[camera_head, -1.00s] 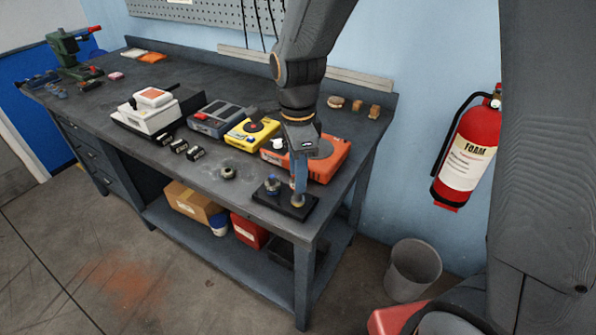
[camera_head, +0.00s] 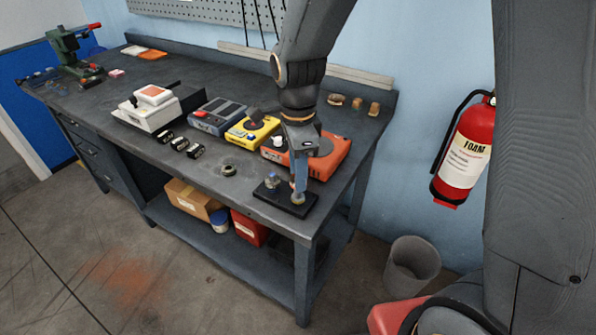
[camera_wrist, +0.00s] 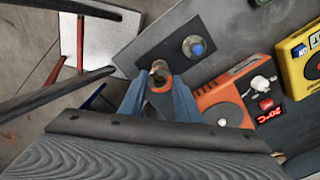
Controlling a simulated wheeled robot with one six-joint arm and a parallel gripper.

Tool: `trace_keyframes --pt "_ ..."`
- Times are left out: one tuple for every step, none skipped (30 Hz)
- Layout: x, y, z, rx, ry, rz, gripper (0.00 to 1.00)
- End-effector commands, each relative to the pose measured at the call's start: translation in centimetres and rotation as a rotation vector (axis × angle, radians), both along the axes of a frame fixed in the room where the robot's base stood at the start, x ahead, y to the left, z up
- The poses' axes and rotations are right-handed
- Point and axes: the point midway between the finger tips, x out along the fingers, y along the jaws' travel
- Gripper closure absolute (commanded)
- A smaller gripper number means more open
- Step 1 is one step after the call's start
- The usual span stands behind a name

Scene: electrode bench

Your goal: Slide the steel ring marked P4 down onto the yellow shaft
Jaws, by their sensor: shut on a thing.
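A black base plate (camera_head: 270,197) lies at the bench's front right corner; it also shows in the wrist view (camera_wrist: 213,21). My gripper (camera_head: 298,196) points down over the plate's right part. In the wrist view its blue fingers (camera_wrist: 160,84) are shut on a small part at a brownish, yellow-toned post (camera_wrist: 160,68). I take the part to be the steel ring, but its P4 mark is not readable. The fingers hide whether it encircles the shaft and how low it sits.
A loose dark ring (camera_head: 229,170) lies on the bench left of the plate. An orange device (camera_head: 335,158) and a yellow device (camera_head: 250,130) stand close behind. Several small black blocks (camera_head: 180,144) lie further left. The bench edge is just in front of the plate.

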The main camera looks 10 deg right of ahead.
Motion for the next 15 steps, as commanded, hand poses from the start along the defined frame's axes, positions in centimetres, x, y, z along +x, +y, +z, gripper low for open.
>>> trace_keyframes --pt "0.01 0.0 0.02 0.0 0.0 0.0 0.99" --pt "0.01 0.0 0.02 0.0 0.0 0.0 0.99" --pt "0.01 0.0 0.01 0.0 0.0 0.0 0.99" --pt "0.01 0.0 -0.01 0.0 0.0 0.0 0.99" --pt "0.01 0.0 -0.04 0.0 0.0 0.0 0.99" --pt "0.01 0.0 -0.09 0.0 0.0 0.0 0.99" --pt "0.01 0.0 -0.15 0.0 0.0 0.0 0.99" --pt "0.02 0.0 -0.21 0.0 0.0 0.0 0.99" --pt "0.02 0.0 -0.31 0.0 0.0 0.0 0.99" --pt "0.02 0.0 -0.39 0.0 0.0 0.0 0.99" --pt "0.02 0.0 -0.48 0.0 0.0 0.0 0.99" --pt "0.03 0.0 -0.59 0.0 0.0 0.0 0.99" --pt "0.03 0.0 -0.67 0.0 0.0 0.0 0.99" --pt "0.03 0.01 -0.75 0.0 0.0 0.0 0.99" --pt "0.03 0.01 -0.86 0.0 0.0 0.0 0.99"
